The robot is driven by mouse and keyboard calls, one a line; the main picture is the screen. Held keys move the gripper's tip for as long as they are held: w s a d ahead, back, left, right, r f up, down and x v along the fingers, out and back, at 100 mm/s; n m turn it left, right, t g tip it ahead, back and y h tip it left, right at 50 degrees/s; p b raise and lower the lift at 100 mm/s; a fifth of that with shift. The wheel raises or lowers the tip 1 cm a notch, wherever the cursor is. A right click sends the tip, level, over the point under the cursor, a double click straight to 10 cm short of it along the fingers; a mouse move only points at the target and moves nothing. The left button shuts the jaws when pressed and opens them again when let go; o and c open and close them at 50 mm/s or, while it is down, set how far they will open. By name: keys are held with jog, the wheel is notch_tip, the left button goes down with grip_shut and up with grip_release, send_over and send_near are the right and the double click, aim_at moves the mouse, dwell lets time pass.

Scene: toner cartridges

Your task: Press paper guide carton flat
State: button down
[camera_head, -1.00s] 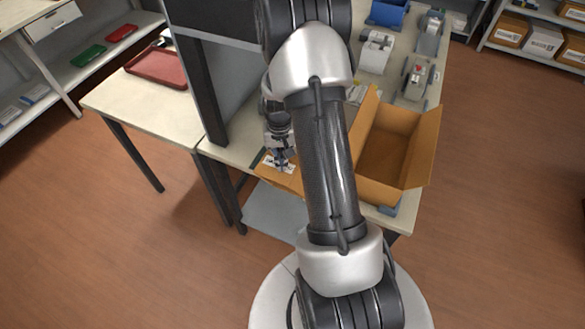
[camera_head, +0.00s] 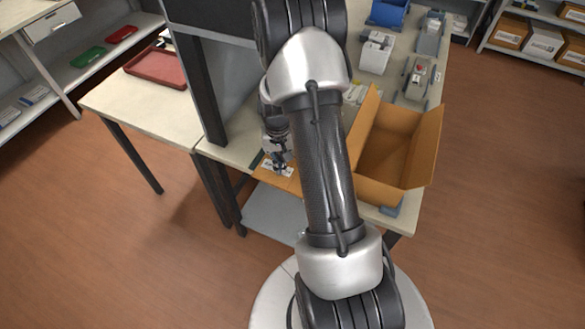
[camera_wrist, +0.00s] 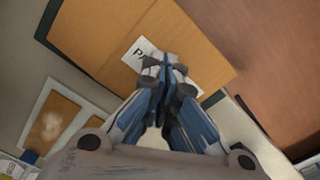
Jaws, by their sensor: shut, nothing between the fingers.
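The paper guide carton (camera_head: 292,183) lies at the table's front edge, left of my arm; its orange-brown top carries a white label (camera_head: 268,171). In the wrist view the carton (camera_wrist: 190,32) shows as a flat brown panel, and its label (camera_wrist: 134,50) starts with a "P", the rest covered by my fingers. My gripper (camera_head: 281,172) points down over the label, and it also shows in the wrist view (camera_wrist: 166,75). Its fingers are shut with nothing between them. I cannot tell whether the tips touch the carton. My arm hides the carton's right part.
A large open brown box (camera_head: 385,190) with raised flaps stands right of my arm. Grey devices (camera_head: 415,78) and a blue bin (camera_head: 387,13) are at the back of the table. A dark upright post (camera_head: 203,90) stands left of my gripper. A red tray (camera_head: 156,68) lies on the left table.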

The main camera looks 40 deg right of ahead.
jog(key=shift+f, duration=0.15)
jog(key=shift+s+f+b, duration=0.1)
jog(key=shift+f+b, duration=0.2)
jog(key=shift+a, duration=0.1)
dwell(0.4)
